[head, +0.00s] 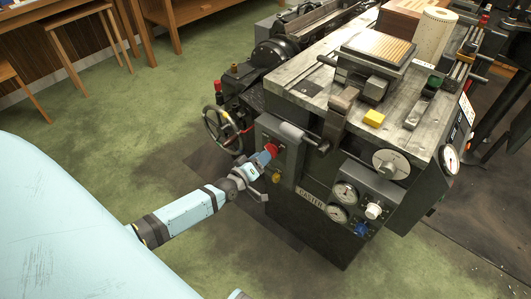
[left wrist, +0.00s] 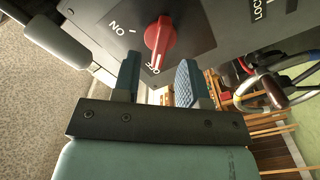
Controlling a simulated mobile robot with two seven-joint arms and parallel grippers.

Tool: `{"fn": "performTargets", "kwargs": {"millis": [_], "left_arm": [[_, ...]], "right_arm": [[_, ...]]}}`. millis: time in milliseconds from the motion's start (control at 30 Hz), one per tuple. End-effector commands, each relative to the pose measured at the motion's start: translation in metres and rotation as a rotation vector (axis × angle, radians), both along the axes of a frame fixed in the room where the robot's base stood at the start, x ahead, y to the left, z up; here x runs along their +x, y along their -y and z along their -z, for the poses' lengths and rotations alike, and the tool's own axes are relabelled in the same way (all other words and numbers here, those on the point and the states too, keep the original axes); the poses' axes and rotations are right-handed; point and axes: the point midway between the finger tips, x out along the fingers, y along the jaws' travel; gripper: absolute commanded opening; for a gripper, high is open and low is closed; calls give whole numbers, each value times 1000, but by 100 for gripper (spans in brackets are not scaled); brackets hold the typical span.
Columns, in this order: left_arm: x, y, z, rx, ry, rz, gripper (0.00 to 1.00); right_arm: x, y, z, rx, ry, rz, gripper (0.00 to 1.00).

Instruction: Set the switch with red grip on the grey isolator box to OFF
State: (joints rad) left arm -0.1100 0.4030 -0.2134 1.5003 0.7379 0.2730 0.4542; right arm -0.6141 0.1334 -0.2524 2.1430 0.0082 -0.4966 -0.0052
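The red grip (head: 271,149) sits on the front of the grey isolator box (head: 289,160), at the left side of the caster machine. In the left wrist view the red grip (left wrist: 160,40) lies nearly upright in the picture, its lower end by the partly hidden OFF lettering (left wrist: 153,69). My left gripper (head: 262,160) is close in front of the grip. Its two fingers (left wrist: 160,78) are apart with nothing between them, and the red grip shows just beyond the fingertips. My right gripper is not in view.
A handwheel (head: 222,131) stands left of the box. A yellow piece (head: 277,177) and a grey lever (head: 256,194) are just below. Gauges (head: 345,193) sit to the right. The green floor in front is open.

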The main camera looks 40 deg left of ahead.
Motion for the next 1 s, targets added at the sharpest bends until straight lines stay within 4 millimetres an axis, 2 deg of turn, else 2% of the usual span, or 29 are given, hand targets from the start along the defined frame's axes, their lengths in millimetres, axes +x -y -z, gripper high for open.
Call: {"fn": "performTargets", "kwargs": {"millis": [33,200,433,633,1000], "left_arm": [[-13,-1,0,1,-4,1,39],[-54,-4,0,1,-5,1,39],[-96,-7,0,-1,-4,1,39],[-110,-9,0,-1,-1,1,39],[-111,-9,0,-1,0,0,39]], "right_arm": [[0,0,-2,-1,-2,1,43],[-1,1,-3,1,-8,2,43],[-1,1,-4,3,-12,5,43],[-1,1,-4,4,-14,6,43],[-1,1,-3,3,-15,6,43]]}}
